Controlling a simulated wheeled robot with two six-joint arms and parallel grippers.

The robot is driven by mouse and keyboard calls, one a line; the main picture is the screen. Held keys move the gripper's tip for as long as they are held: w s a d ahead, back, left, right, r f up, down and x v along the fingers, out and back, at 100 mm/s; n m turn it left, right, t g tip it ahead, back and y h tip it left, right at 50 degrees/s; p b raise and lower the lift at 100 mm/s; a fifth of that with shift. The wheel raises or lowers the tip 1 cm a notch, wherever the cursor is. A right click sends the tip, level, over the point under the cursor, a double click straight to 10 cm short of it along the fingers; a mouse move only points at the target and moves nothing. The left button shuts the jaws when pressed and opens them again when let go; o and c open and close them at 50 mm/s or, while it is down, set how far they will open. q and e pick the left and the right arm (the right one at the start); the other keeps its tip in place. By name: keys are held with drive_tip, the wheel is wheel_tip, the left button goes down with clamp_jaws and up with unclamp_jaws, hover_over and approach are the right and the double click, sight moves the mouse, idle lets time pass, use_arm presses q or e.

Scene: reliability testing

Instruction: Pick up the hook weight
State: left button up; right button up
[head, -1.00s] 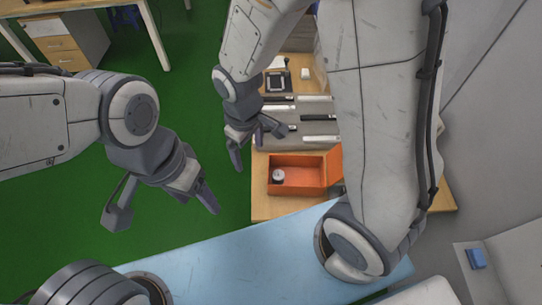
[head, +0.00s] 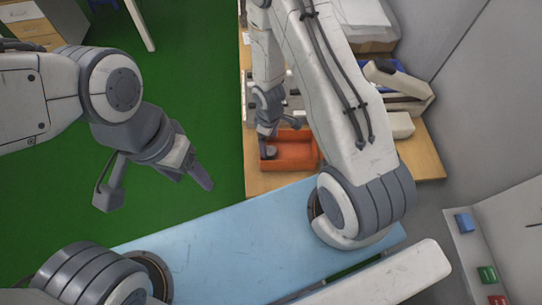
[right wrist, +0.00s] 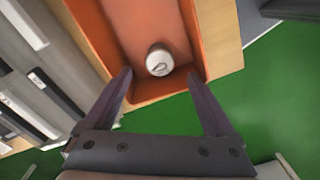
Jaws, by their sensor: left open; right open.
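The hook weight, a small pale cylinder with a hook on top (right wrist: 158,62), stands upright in an orange open box (right wrist: 205,55), near its end wall. In the right wrist view it lies between and slightly past my open right fingertips (right wrist: 160,75), with no clear contact. In the head view my right gripper (head: 279,130) hangs over the left part of the orange box (head: 298,155), and the weight (head: 270,152) shows small beside the finger. My left gripper (head: 193,168) is open and empty, over the green floor beyond the blue surface.
The box sits on a wooden table (head: 425,150) near its left edge. Grey bars (right wrist: 45,95) lie beside the box. A white and grey device (head: 400,85) and a blue bin stand at the back right. A blue surface (head: 220,240) lies in front.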

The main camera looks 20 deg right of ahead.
sight(271, 151)
drive_tip(key=shift+s+d+f+b, duration=0.15)
drive_tip(key=shift+f+b, duration=1.2)
drive_tip(key=shift+s+d+f+b, duration=0.1)
drive_tip(key=shift+f+b, duration=1.2)
drive_tip(key=shift+f, duration=0.05)
drive_tip(key=shift+f+b, duration=0.5)
drive_tip(key=shift+r, duration=0.1)
clamp_jaws()
